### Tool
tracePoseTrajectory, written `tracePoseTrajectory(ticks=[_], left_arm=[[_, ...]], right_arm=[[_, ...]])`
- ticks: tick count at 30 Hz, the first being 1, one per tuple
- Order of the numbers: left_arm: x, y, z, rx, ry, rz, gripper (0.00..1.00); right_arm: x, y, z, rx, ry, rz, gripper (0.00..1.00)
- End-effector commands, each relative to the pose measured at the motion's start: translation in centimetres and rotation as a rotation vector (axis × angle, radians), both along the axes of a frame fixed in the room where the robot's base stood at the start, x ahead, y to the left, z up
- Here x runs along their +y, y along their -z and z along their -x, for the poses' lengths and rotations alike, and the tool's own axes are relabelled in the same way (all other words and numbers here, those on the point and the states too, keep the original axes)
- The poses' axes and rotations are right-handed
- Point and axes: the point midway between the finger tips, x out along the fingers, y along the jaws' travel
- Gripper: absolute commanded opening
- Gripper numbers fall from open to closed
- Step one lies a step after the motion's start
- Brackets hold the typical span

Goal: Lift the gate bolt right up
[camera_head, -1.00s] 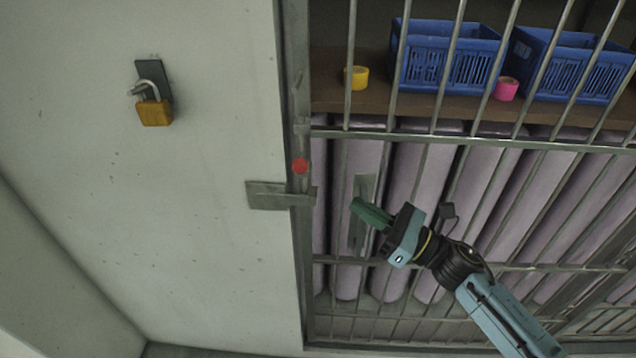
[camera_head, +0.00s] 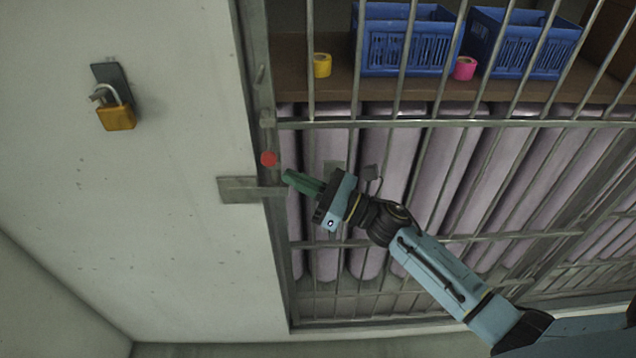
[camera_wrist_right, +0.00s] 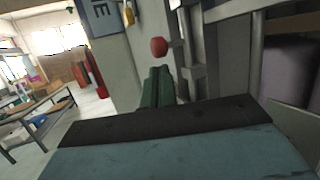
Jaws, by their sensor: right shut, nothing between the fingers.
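The gate bolt shows by its round red knob (camera_head: 269,159) on the gate's left upright, just above a grey metal plate (camera_head: 238,189) on the wall edge. The red knob also shows in the right wrist view (camera_wrist_right: 159,47), just beyond and above the fingertips. My right gripper (camera_head: 287,177) is shut and empty, its green fingers pointing left at the upright, a little below and right of the knob. In the right wrist view its fingers (camera_wrist_right: 158,80) stand together. I cannot tell whether they touch the bolt. My left gripper is not in view.
The barred gate (camera_head: 420,124) fills the right side, with pale rolls behind it. Blue crates (camera_head: 405,45), yellow tape (camera_head: 322,65) and pink tape (camera_head: 464,68) sit on a shelf behind the bars. An open brass padlock (camera_head: 117,117) hangs on the left wall, which is otherwise clear.

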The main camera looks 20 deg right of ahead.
Motion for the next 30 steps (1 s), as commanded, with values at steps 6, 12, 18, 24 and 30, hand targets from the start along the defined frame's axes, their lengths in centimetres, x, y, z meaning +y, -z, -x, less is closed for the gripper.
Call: tracePoseTrajectory(ticks=[6,12,18,24,30], left_arm=[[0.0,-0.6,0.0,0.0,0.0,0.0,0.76],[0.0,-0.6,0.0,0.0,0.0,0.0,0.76],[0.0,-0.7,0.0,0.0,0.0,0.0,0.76],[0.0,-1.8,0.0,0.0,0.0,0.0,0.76],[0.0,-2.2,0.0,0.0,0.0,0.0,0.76]], right_arm=[[1.4,-0.5,-1.3,0.002,0.001,-0.001,0.0],[1.5,-0.5,-1.4,0.002,0.002,0.0,0.0],[1.5,-0.8,-1.4,0.0,0.001,0.0,0.0],[1.5,-4.4,-1.4,-0.005,0.0,0.001,0.0],[1.5,-5.9,-1.4,-0.001,0.0,-0.001,0.0]])
